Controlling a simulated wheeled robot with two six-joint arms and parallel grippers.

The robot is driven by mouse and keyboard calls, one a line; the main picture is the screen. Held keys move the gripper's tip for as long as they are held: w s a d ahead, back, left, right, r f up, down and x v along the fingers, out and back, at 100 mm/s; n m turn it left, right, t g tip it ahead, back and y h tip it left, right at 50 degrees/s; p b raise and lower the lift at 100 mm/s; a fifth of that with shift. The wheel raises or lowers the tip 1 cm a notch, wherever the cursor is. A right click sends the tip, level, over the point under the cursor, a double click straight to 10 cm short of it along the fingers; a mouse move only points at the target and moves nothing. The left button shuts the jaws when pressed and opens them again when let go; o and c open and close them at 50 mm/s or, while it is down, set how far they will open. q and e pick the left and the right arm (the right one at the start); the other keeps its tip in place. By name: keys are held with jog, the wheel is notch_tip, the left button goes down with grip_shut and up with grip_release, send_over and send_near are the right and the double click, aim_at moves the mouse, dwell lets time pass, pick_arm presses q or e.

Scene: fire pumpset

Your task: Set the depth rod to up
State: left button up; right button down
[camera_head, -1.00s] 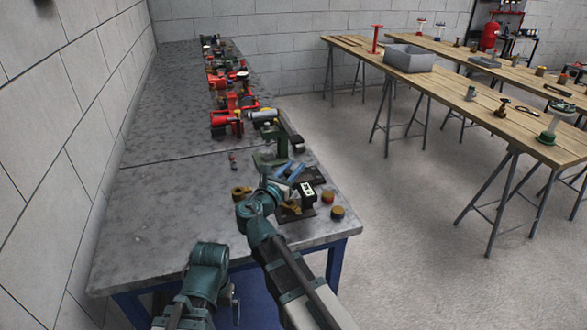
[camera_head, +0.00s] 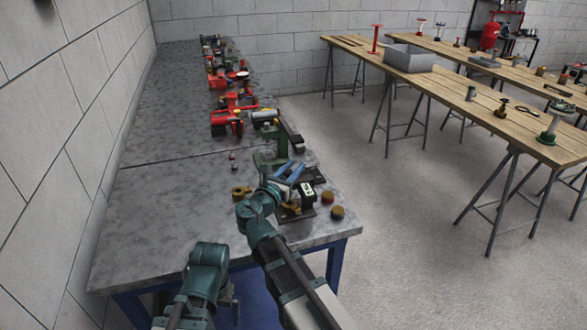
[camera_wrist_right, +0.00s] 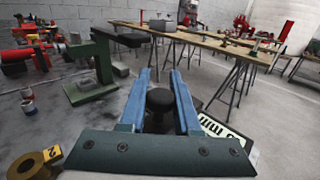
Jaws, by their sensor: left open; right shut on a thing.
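My right gripper (camera_wrist_right: 160,85) has two long blue fingers, seen from behind in the right wrist view. It is shut on a black round knob (camera_wrist_right: 160,99) with a dark stem below it, between the fingers. The knob looks like the top of the depth rod, but what lies below it is hidden. In the head view the right gripper (camera_head: 289,172) is over the near end of the grey bench, above a dark gauge-like device (camera_head: 307,190) with a white label. My left gripper (camera_head: 235,302) is low at the bench's front edge, partly hidden by its arm, open and away from the device.
A green stand (camera_wrist_right: 100,65) is just beyond the right gripper to the left. A brass ring (camera_wrist_right: 32,164) and small cans (camera_head: 337,212) lie near. Red fittings (camera_head: 225,120) crowd the bench farther back. The bench's left side is clear. Wooden tables (camera_head: 450,88) stand across the floor.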

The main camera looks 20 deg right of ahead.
notch_tip(320, 180, up, 5)
jog(key=p, duration=0.5)
jog(key=c, duration=0.6)
grip_release()
jog(key=shift+s, duration=0.1)
